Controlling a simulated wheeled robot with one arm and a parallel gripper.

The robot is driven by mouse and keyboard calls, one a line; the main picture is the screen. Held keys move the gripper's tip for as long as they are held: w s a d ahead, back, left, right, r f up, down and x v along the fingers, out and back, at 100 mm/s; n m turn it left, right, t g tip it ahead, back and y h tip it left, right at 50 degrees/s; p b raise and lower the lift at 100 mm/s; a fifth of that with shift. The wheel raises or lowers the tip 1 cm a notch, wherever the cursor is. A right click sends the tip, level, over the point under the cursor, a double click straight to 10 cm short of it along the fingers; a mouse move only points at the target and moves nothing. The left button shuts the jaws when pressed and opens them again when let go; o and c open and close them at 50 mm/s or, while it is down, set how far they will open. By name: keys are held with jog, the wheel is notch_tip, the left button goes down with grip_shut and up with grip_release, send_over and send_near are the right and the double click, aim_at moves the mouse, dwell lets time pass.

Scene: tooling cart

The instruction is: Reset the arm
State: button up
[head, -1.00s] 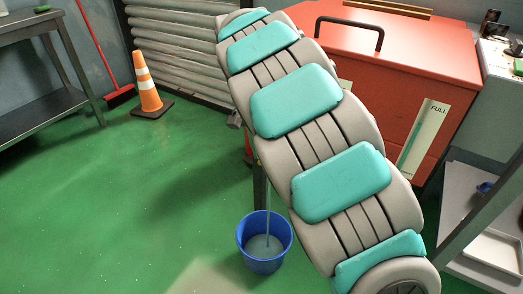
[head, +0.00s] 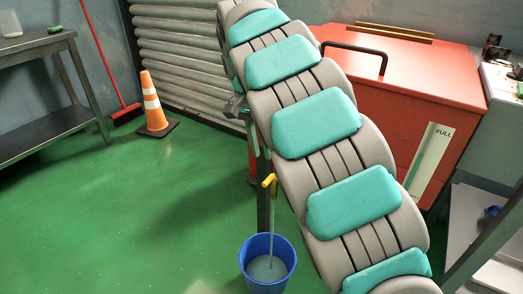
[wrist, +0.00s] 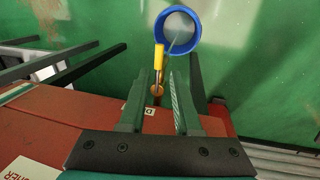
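My gripper (wrist: 160,88) is open and empty in the wrist view, with a clear gap between its two dark green fingers. A yellow handle (wrist: 158,57) shows beyond the gap, and I cannot tell how far below the fingers it is. The blue bucket (head: 267,283) and yellow handle (head: 269,181) stand just left of my arm.
A red bin (head: 440,95) with a black handle stands right of and behind my arm. A grey workbench (head: 35,42), a red broom (head: 110,60) and an orange cone (head: 153,108) are at left. Ribbed grey panels (head: 185,55) line the wall. Green floor at left is clear.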

jog(key=s+d+r, duration=0.1)
jog(key=s+d, duration=0.6)
jog(key=s, duration=0.1)
jog(key=s+d+f+n, duration=0.1)
jog(key=s+f+n, duration=0.1)
jog(key=s, duration=0.7)
jog(key=s+d+f+n+y, duration=0.1)
jog(key=s+d+f+n, duration=0.1)
jog(key=s, duration=0.7)
jog(key=s+d+f+n, duration=0.2)
jog(key=s+f, duration=0.3)
jog(key=s, duration=0.4)
jog(key=shift+s+d+f+n+y, duration=0.25)
jog(key=shift+f+n+y, duration=0.15)
jog(key=shift+n, duration=0.3)
